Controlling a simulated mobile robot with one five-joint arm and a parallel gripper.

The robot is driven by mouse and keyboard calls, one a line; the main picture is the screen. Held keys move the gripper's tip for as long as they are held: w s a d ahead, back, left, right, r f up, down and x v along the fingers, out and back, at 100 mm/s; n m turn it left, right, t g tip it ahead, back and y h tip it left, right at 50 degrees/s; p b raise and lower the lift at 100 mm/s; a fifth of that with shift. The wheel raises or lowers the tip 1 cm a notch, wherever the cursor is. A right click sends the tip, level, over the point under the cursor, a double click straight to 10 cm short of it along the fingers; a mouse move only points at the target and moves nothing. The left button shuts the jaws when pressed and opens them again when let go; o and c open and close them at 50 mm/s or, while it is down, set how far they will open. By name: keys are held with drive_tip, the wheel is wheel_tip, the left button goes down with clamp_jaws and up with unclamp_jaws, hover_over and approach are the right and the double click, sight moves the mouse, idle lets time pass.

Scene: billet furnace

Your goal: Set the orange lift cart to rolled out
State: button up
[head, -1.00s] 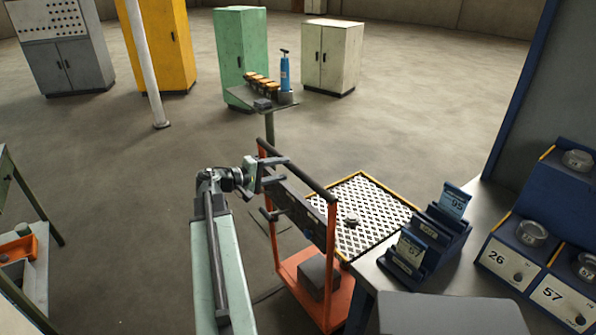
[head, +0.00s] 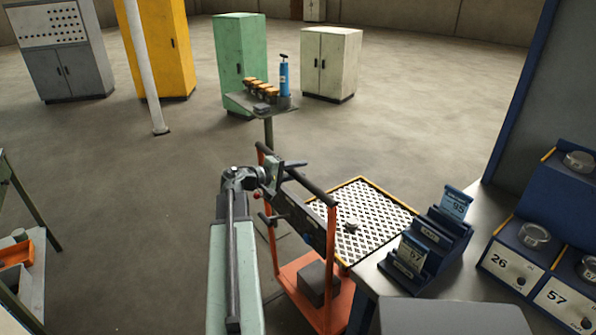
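The orange lift cart (head: 331,272) stands left of the grey bench, with an orange frame, a dark top bar and a grey block on its low orange deck. My gripper (head: 284,174) is at the cart's upper part, close to the dark top bar. My arm reaches up to it from the bottom of the head view. The fingers are small and partly hidden, so I cannot tell whether they are open or touching the bar.
A white lattice platform with yellow edges (head: 365,204) lies right of the cart. A blue card rack (head: 432,250) and numbered blue boxes (head: 522,262) stand on the bench. A small stand (head: 262,104) holds a blue bottle behind the cart. Open floor lies to the left.

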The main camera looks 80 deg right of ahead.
clamp_jaws()
idle(1.2)
